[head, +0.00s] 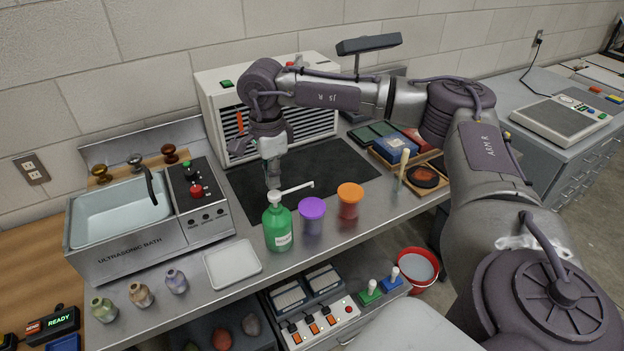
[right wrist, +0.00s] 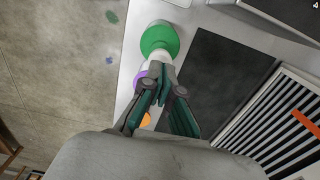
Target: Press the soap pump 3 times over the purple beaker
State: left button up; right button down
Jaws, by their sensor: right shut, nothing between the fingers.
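The green soap bottle (head: 278,230) stands upright near the counter's front edge. Its white pump (head: 294,189) has a spout pointing right, over the purple beaker. The purple beaker (head: 312,217) stands just right of the bottle. My right gripper (head: 273,184) points down, shut and empty, with its tips right at the pump head; I cannot tell whether they touch. In the right wrist view, the shut fingers (right wrist: 165,84) partly cover the pump, with the green bottle (right wrist: 160,40) beyond and the purple beaker (right wrist: 139,78) partly hidden. My left gripper is out of view.
An orange-topped beaker (head: 349,201) stands right of the purple one. The ultrasonic bath (head: 150,235) is at left, a vented white unit (head: 215,90) behind. The dark mat (head: 335,175) is mostly clear.

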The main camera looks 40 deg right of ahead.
aim_at(275, 193)
jog(key=shift+f, duration=0.2)
dwell(0.5)
jog(key=shift+s+f+b, duration=0.1)
jog(key=shift+f+b, duration=1.25)
jog(key=shift+f, duration=0.3)
jog(key=shift+r+p, duration=1)
jog(key=shift+r, duration=0.75)
jog(key=shift+f, duration=0.1)
